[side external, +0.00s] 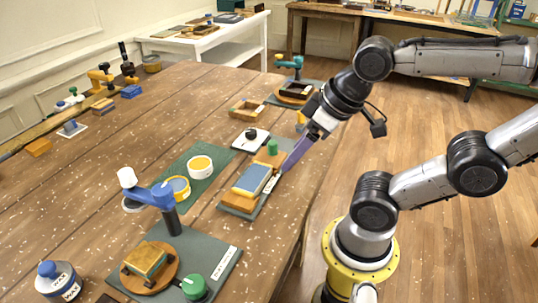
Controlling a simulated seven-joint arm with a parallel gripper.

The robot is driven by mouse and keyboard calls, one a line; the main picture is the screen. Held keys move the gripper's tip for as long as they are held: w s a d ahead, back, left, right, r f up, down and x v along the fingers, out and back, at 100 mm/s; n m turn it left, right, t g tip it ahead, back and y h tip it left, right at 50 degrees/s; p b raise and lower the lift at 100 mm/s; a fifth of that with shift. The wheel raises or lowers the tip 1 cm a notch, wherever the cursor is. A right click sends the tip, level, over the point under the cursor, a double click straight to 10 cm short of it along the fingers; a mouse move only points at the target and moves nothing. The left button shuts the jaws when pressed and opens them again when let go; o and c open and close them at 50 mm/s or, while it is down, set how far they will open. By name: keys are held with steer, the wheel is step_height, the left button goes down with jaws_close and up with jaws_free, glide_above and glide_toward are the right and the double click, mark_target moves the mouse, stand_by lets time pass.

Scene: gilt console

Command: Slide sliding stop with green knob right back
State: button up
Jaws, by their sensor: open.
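A green knob (272,146) stands on a wooden sliding stop (266,159), on a narrow grey-green base (258,209) near the table's right edge. A block with a blue-grey top (252,179) over yellow and wooden layers sits on the base's near end, in front of the stop. My gripper (285,168) reaches down from the upper right, its purple fingers just right of the stop and knob. It is open; the gap between its fingers is hard to see from this side. I cannot tell whether a finger touches the stop.
A black-knobbed white plate (250,139) lies left of the stop. Two round tins (200,167) stand on a green mat (203,188). A blue-armed fixture (160,195) with another green knob (194,287) is in front.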

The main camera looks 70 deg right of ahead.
steer(key=shift+c, duration=0.3)
steer(key=shift+c, duration=0.5)
step_height(320, 180, up, 6)
steer(key=m+g, duration=0.3)
steer(key=g, duration=0.3)
glide_above(273, 142)
step_height(273, 142, down, 13)
steer(key=shift+f, duration=0.2)
jaws_close()
